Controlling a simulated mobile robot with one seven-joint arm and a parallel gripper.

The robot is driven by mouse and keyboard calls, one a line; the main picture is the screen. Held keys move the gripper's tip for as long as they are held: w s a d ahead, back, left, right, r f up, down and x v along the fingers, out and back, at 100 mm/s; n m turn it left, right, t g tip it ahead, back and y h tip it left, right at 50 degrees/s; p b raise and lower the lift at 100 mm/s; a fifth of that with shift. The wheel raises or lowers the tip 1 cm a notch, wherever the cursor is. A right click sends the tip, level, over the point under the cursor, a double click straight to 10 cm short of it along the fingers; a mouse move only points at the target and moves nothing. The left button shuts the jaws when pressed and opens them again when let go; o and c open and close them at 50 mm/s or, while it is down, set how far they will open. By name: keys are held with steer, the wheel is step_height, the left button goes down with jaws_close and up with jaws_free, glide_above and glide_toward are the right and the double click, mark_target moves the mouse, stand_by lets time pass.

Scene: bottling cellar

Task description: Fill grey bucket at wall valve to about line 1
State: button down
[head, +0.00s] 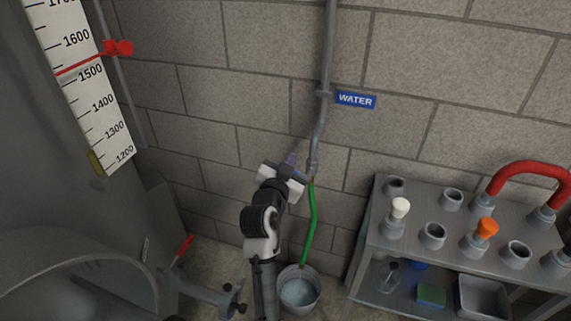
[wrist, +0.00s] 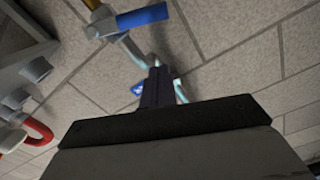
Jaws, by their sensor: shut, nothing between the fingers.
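The grey bucket (head: 289,304) stands on the floor by the wall, below a green hose (head: 313,222) whose lower end reaches its mouth. A pale bluish surface inside looks like water; no level lines are readable. The hose hangs from the wall valve at the foot of the grey pipe (head: 319,130). In the wrist view the valve's blue lever (wrist: 142,18) shows near the top edge. My gripper (head: 292,159) is shut and empty, close to the left of the valve. Its fingers also show in the wrist view (wrist: 156,86), apart from the lever. Whether water flows cannot be told.
A blue WATER sign (head: 355,100) is on the wall. A metal rack (head: 368,255) with fittings and a red hose (head: 527,170) stands right. A large tank with a scale (head: 85,90) and a red-handled outlet (head: 183,248) stand left.

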steer(key=shift+w+a+f, duration=0.2)
steer(key=shift+w+f, duration=0.05)
steer(key=shift+f, duration=0.35)
steer(key=shift+w+a+f, duration=0.15)
steer(key=shift+w+f, duration=0.1)
steer(key=shift+f, duration=0.4)
steer(key=shift+w+a+f, duration=0.2)
steer(key=shift+w+f, duration=0.05)
steer(key=shift+f, duration=0.35)
steer(key=f+n+b, duration=0.1)
steer(key=a+f+n+b, duration=0.1)
steer(key=b, duration=0.1)
steer(key=shift+w+a+f+n, duration=0.2)
steer(key=shift+f+n, duration=0.15)
steer(key=shift+n, duration=0.05)
steer(key=shift+r, duration=0.2)
